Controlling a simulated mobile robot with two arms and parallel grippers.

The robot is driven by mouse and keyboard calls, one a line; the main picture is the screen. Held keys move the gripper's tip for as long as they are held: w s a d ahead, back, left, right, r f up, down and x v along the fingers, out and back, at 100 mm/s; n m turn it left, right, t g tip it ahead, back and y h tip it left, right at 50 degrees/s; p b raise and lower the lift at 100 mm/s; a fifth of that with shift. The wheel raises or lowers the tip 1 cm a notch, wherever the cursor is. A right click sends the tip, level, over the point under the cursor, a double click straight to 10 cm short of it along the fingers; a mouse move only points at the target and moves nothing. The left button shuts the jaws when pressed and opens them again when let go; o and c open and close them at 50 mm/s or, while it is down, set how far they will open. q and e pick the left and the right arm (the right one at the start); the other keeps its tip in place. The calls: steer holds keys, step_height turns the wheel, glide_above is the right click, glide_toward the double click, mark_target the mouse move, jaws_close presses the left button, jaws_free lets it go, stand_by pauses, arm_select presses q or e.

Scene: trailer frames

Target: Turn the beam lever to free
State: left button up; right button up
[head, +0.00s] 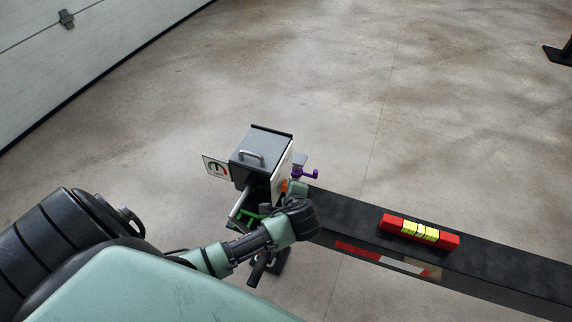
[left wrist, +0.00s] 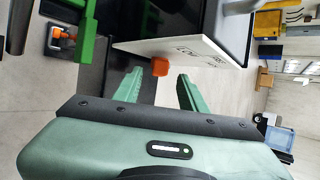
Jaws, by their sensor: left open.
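A grey box (head: 262,150) with a handle on its lid stands at the left end of a dark beam (head: 345,205). In the left wrist view a white plate (left wrist: 185,48) with small dark lettering shows on the box. An orange knob (left wrist: 160,67) shows below the plate's edge; it may be the lever's end, but the rest is hidden. My left gripper (left wrist: 158,74) is open, its two green fingers on either side of the knob in this view. I cannot tell whether they touch it. In the head view my left gripper (head: 290,193) is beside the box, partly hidden by its own wrist.
A purple handle (head: 309,174) sticks out right of the box. A bright green bracket (left wrist: 95,32) and another orange handle (left wrist: 62,38) are at upper left in the wrist view.

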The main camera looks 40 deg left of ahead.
arm_select(q)
steer(key=x, duration=0.4)
steer(key=shift+w+a+f, duration=0.15)
steer(key=shift+f, duration=0.05)
steer(key=shift+w+a+f, duration=0.25)
steer(key=shift+f, duration=0.05)
jaws_close()
arm_select(e)
steer(key=shift+s+d+f, duration=0.1)
steer(key=shift+s+d, duration=0.15)
steer(key=shift+s, duration=0.25)
steer(key=shift+w, duration=0.15)
steer(key=shift+a, duration=0.15)
